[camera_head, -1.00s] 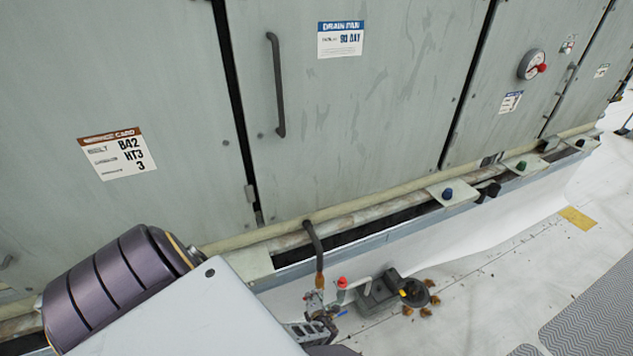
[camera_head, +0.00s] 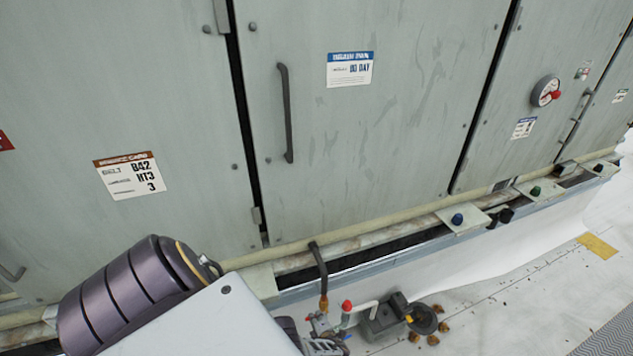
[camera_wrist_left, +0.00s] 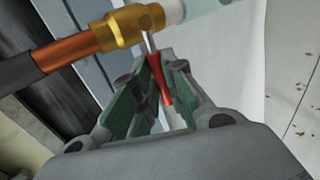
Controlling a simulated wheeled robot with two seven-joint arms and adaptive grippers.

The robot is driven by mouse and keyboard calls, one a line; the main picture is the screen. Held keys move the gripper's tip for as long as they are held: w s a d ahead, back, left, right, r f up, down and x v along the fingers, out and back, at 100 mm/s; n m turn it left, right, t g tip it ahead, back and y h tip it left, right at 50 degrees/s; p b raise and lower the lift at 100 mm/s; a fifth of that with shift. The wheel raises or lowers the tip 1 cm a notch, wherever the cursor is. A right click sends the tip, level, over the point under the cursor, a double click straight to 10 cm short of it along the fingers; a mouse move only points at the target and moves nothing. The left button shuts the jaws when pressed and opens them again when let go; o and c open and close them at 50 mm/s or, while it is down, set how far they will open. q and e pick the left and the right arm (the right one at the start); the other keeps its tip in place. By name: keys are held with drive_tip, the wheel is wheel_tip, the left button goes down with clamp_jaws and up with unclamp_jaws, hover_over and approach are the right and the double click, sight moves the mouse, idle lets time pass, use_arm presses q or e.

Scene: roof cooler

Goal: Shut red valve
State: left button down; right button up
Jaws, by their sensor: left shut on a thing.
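The red valve is a brass body (camera_wrist_left: 130,27) with a red lever (camera_wrist_left: 158,76), seen in the left wrist view. A copper pipe (camera_wrist_left: 65,48) enters it from the left and a pale pipe leaves it at the upper right. The lever points roughly crosswise to the pipe. My left gripper (camera_wrist_left: 155,85) is shut on the red lever, its green-padded fingers on either side. In the head view my left gripper (camera_head: 322,344) is low at the bottom edge, just below the dark hose's brass end (camera_head: 323,302). The lever is hard to make out there. My right gripper is not in view.
Grey cabinet panels (camera_head: 370,130) stand behind, with a ledge (camera_head: 370,268) along their foot. The pale roof floor (camera_head: 500,310) is mostly clear at right.

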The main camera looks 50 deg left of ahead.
use_arm(q)
drive_tip(key=shift+r, duration=0.1)
idle(0.3)
drive_tip(key=c, duration=1.5)
unclamp_jaws()
drive_tip(key=shift+o, duration=0.2)
drive_tip(key=shift+s+d+r, duration=0.15)
drive_tip(key=shift+d+r, duration=0.1)
drive_tip(key=shift+d, duration=0.25)
drive_tip(key=v, duration=1)
drive_tip(key=shift+d+r, duration=0.3)
drive_tip(key=shift+s, duration=0.1)
